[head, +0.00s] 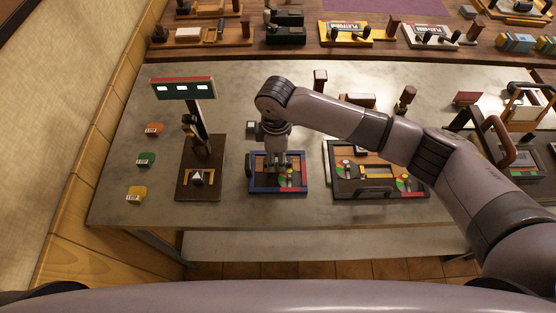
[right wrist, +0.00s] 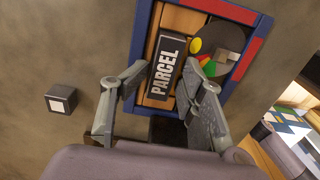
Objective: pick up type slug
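The type slug, a dark block with white letters reading PARCEL (right wrist: 167,68), lies in a wooden bay of the blue-framed tray (right wrist: 142,30). In the head view this tray (head: 253,187) stands near the table's front edge, under my right gripper (head: 281,160). In the right wrist view my right gripper (right wrist: 166,72) is open, one finger on each side of the slug's near part. I cannot tell whether the fingers touch it. In the head view the gripper and arm hide the slug. My left gripper is not in view.
A small dark cube with a white face (right wrist: 61,103) lies beside the tray. A press-like stand (head: 197,150) is left of the tray, a wider tray (head: 376,194) to its right. Orange, green and yellow tags (head: 146,159) lie far left. Bare table separates these things.

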